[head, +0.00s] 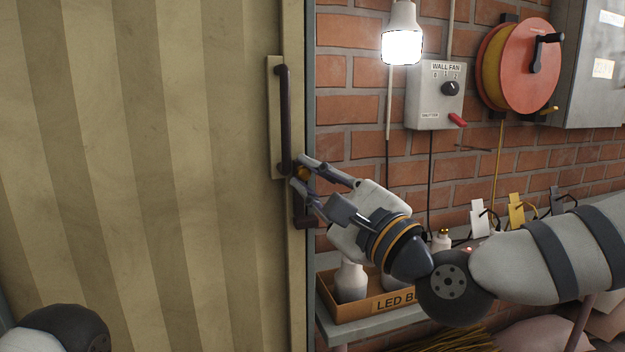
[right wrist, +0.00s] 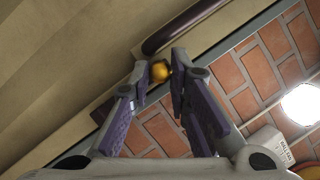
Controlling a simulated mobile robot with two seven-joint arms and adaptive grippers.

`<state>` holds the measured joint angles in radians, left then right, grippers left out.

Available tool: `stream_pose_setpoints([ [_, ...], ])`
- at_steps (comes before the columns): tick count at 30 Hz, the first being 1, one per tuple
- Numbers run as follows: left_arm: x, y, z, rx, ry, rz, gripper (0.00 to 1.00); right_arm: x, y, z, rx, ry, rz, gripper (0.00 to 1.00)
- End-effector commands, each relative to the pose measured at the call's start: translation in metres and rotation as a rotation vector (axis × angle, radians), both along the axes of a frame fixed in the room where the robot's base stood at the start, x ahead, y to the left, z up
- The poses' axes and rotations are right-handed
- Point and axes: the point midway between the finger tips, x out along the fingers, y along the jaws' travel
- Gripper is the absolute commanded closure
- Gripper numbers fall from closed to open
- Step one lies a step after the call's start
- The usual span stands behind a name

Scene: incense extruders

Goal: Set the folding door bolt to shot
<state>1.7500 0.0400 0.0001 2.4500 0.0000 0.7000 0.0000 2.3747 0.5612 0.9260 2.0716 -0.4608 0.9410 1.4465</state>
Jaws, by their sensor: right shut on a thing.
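The folding door (head: 150,180), tan and pleated, fills the left of the head view. A long dark upright handle (head: 285,120) is on its edge plate. A small orange-yellow bolt knob (head: 303,173) shows just below the handle's lower end. My right gripper (head: 300,172) is shut on this knob, coming in from the right. In the right wrist view the knob (right wrist: 159,72) sits between the fingertips (right wrist: 160,68). A dark fitting (head: 304,216) shows below, partly hidden by the gripper. How far the bolt is slid cannot be told. My left gripper is out of view.
A brick wall (head: 360,110) lies right of the door, with a wall fan switch box (head: 436,95), a red reel (head: 530,65) and a lit bulb (head: 401,45).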

Motion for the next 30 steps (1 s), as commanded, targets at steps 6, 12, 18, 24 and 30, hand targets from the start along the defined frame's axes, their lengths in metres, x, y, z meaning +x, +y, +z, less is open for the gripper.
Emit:
stream_pose_setpoints([
  [6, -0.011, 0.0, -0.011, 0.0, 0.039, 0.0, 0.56, 0.002, 0.0, -0.028, 0.0, 0.013, 0.001, 1.0],
  [12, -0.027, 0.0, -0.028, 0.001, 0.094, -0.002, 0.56, 0.002, 0.0, -0.065, 0.0, 0.013, 0.0, 1.0],
  [18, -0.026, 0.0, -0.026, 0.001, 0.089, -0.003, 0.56, 0.0, 0.0, -0.063, -0.003, 0.008, 0.001, 1.0],
  [24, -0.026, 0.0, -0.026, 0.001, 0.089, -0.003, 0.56, 0.0, 0.0, -0.064, -0.004, 0.01, 0.002, 0.62],
  [30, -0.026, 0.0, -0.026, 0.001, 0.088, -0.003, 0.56, 0.0, 0.0, -0.061, -0.002, 0.004, 0.001, 0.62],
])
